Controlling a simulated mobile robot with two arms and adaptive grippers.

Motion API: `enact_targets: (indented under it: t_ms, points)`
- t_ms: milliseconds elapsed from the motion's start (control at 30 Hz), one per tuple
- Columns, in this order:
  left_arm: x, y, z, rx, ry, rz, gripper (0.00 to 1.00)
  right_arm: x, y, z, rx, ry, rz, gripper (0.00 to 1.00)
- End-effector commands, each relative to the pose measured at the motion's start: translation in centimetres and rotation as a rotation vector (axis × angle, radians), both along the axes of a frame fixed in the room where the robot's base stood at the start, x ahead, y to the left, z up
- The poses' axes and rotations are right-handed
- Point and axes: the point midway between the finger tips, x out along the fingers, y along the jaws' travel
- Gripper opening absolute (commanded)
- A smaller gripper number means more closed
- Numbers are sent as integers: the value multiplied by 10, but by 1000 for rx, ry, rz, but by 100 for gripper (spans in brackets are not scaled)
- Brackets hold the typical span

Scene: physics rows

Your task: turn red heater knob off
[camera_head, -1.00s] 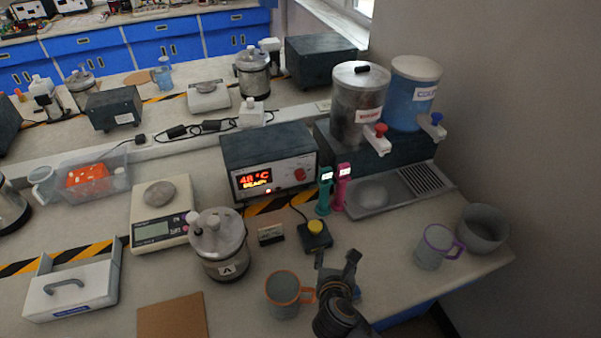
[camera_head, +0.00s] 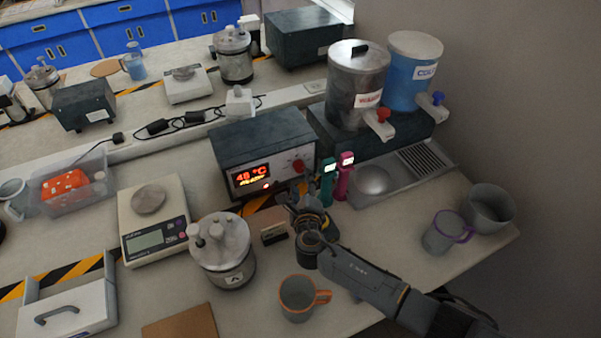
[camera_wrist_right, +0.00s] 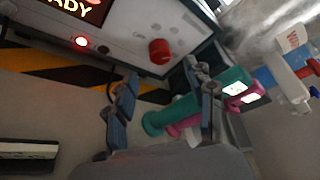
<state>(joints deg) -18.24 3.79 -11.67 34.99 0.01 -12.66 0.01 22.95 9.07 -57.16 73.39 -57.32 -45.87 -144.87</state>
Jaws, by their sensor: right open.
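My left gripper is not in view.
A green handheld device (camera_head: 327,183) and a pink one (camera_head: 344,177) stand close to the right of the knob. Dispensers with red (camera_head: 383,115) and blue taps are behind right. An orange-rimmed mug (camera_head: 297,297) and a lidded pot (camera_head: 222,252) stand in front.

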Motion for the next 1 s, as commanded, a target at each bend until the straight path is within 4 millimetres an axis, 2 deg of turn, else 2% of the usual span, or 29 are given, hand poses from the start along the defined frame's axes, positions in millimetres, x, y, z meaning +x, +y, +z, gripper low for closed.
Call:
enact_targets:
  t_ms: [100,300,700,733,900,1000]
  points:
    - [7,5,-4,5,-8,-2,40,23,1,-6,-1,-2,-2,54]
    - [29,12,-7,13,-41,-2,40,46,2,-12,1,0,-2,54]
    - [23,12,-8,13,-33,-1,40,53,2,-13,2,1,-1,54]
    - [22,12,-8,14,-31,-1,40,53,2,-13,2,1,-1,52]
    - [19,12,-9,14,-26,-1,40,53,2,-13,2,1,-1,17]
    - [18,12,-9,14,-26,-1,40,53,2,-13,2,1,-1,0]
